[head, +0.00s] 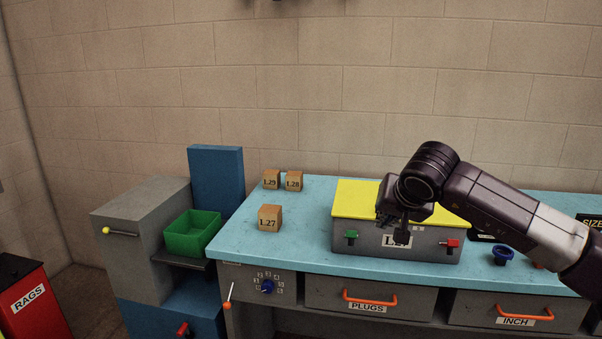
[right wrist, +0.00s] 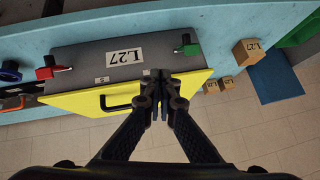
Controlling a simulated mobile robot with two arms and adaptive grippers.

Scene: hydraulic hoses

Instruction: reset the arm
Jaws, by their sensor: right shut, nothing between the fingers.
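My right arm (head: 490,210) comes in from the right in the head view. Its gripper (head: 402,228) is in front of and above the grey box with the yellow lid (head: 362,199), partly covering its L27 label. In the right wrist view the gripper (right wrist: 160,108) is shut and empty, with its fingertips over the edge of the yellow lid (right wrist: 195,90). I cannot tell whether it touches the box. The box front has a green knob (head: 351,236) and a red knob (head: 452,244). My left gripper is not in view.
The box stands on a blue workbench (head: 300,222). Wooden cubes marked L27 (head: 269,217), L28 (head: 294,181) and L29 (head: 271,179) stand to its left. A green bin (head: 192,234) is further left. A blue ring (head: 503,255) lies right of the box. Drawers with orange handles are below.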

